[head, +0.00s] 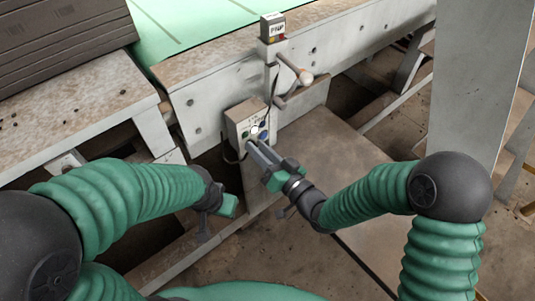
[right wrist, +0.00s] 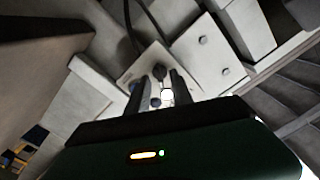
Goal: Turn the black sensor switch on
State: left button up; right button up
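A grey control box (head: 240,116) with small coloured buttons is fixed to the side of the conveyor frame. My right gripper (head: 252,148) reaches its front face from the lower right. In the right wrist view its two fingers (right wrist: 157,92) are apart, in front of the box's panel (right wrist: 146,62). A black round knob (right wrist: 158,71), which looks like the sensor switch, shows between and just beyond the fingertips. A white button (right wrist: 167,97) and a blue button (right wrist: 155,102) also show between the fingers. Contact with the knob cannot be told. My left gripper (head: 228,208) hangs lower left, away from the box; its finger opening is unclear.
A small labelled box (head: 272,27) stands on a post above the control box, with a pale round-ended lever (head: 304,77) beside it. The green conveyor belt (head: 185,25) lies behind. Dark stacked boards (head: 60,40) are at upper left. A grey pillar (head: 473,80) stands at right.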

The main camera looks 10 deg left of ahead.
jog(key=p+v, duration=0.7)
jog(key=v, duration=0.9)
jog(key=shift+s+d+p, duration=0.15)
jog(key=shift+d+p, duration=0.15)
jog(key=shift+p, duration=0.1)
jog(key=shift+f, duration=0.1)
